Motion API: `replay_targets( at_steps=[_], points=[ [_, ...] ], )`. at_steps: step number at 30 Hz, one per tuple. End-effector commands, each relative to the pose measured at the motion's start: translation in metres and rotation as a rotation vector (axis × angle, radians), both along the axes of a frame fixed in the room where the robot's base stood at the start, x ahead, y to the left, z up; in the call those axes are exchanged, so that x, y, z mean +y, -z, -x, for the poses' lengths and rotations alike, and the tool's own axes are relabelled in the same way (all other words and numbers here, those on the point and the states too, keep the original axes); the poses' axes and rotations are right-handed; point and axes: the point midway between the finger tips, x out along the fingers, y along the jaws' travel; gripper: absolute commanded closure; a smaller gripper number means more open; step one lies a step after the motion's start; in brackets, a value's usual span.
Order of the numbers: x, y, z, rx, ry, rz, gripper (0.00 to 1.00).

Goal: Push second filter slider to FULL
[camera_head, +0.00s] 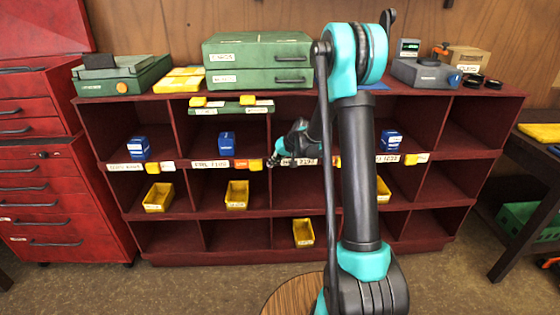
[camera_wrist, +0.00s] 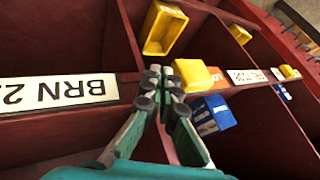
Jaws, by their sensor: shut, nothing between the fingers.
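The second filter slider is a yellow block (camera_head: 256,165) on the shelf edge, at the right end of its white label (camera_head: 212,164) and an orange tag (camera_head: 241,163). In the wrist view, which looks upside down, the yellow block (camera_wrist: 194,75) sits beside the orange tag (camera_wrist: 218,78), of which only "LO" can be read. My gripper (camera_head: 274,162) is shut and empty, just right of the block. In the wrist view its fingertips (camera_wrist: 164,90) are at the block's near side; I cannot tell whether they touch. No FULL mark is readable.
A "BRN" label (camera_wrist: 58,92) is on the neighbouring shelf edge. A blue box (camera_head: 226,143) stands above the second slider and a yellow bin (camera_head: 237,195) below. Another yellow slider (camera_head: 168,166) is at left. Upright dividers separate the bays. My arm hides part of the shelves.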

Motion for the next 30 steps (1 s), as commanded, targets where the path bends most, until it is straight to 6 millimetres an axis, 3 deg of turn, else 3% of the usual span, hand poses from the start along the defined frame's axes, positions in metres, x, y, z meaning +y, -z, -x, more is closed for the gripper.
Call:
replay_targets(
  at_steps=[6, 18, 30],
  points=[
    [0.015, 0.000, -0.001, 0.000, 0.000, 0.000, 1.00],
    [0.019, 0.000, -0.001, 0.000, 0.000, 0.000, 1.00],
    [0.083, 0.000, -0.003, 0.000, -0.002, 0.001, 1.00]
  ],
)
